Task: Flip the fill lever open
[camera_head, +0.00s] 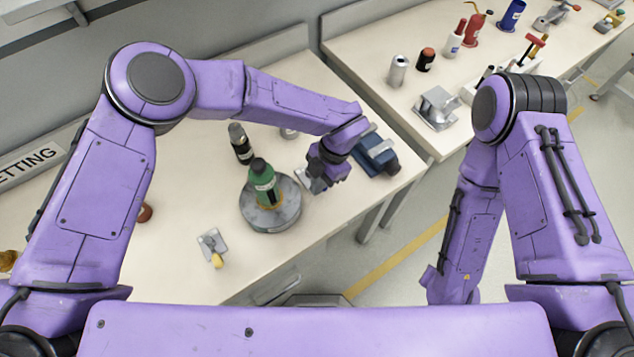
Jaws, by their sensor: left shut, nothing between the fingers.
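A small metal plate (209,241) with a yellow-tipped lever (216,260) lies on the near part of the left table; it looks like the fill lever, and the yellow tip points toward the front edge. A green bottle (262,178) stands upright on a round grey base (272,215) to its right. My left gripper (322,178) is shut and empty, above the table right of the bottle and well away from the yellow-tipped lever. A small metal piece (309,183) is partly hidden beneath it. My right arm hangs down at the right; its gripper is not visible.
A blue device (376,154) sits right beside my left gripper. A dark bottle (240,144) stands behind the green one. A second table (401,112) at the back right holds cans, bottles and tools. The table around the yellow-tipped lever is clear.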

